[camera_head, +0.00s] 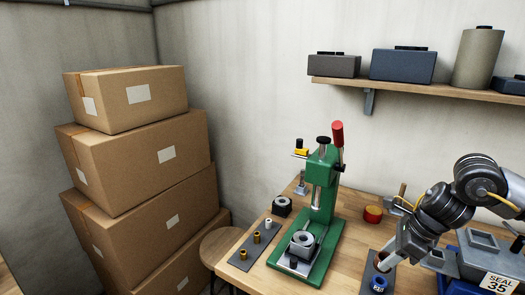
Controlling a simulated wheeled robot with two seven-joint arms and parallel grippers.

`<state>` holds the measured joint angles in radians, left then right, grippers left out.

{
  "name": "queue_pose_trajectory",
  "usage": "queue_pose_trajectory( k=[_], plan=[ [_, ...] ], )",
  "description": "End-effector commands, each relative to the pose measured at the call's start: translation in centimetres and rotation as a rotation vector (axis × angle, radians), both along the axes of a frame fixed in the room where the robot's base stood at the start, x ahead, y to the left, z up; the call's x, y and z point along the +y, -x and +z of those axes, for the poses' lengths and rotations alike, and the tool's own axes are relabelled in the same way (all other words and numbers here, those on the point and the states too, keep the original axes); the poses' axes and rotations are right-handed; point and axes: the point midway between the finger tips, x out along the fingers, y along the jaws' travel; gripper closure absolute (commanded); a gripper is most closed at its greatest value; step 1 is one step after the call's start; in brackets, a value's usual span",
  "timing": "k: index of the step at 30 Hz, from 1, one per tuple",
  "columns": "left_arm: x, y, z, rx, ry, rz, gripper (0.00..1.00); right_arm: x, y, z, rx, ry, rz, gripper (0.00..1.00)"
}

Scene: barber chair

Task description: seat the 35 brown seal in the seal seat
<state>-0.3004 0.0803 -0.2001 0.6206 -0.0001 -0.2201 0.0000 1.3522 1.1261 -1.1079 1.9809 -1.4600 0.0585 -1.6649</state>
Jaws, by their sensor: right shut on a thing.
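My right gripper (383,264) reaches in from the right over a dark grey plate (367,283). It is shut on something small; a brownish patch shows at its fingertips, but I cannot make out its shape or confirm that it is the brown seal. A blue ring (379,284) sits on the plate just below the fingertips. A label reading "SEAL 35" (497,284) is on the right. A grey block with a round bore (303,243) stands on the green press (323,195); I cannot tell whether it is the seal seat. My left gripper is not in view.
A dark bored block (282,206) stands left of the press. A grey strip (232,258) carries several small bushings. A red-orange round tin (373,214) is behind my gripper. Stacked cartons (140,150) and a stool (220,245) are left.

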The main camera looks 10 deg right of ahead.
Motion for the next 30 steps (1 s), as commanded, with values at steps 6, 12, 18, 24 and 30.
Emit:
queue_pose_trajectory(
  k=[6,12,18,24,30],
  plan=[
    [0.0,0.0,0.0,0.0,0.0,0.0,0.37,2.0,1.5,-1.2,0.004,-0.002,0.359,0.84],
    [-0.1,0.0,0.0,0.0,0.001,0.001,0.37,8.3,3.5,-3.0,0.002,0.001,0.913,0.84],
    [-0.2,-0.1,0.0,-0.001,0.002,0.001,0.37,13.1,4.7,-3.6,0.001,0.003,1.255,0.84],
    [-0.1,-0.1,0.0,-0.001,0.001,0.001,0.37,14.5,4.2,-2.7,0.0,0.002,1.307,0.84],
    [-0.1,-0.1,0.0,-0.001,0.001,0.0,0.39,14.5,4.1,-2.7,0.001,-0.001,1.304,0.84]
  ],
)
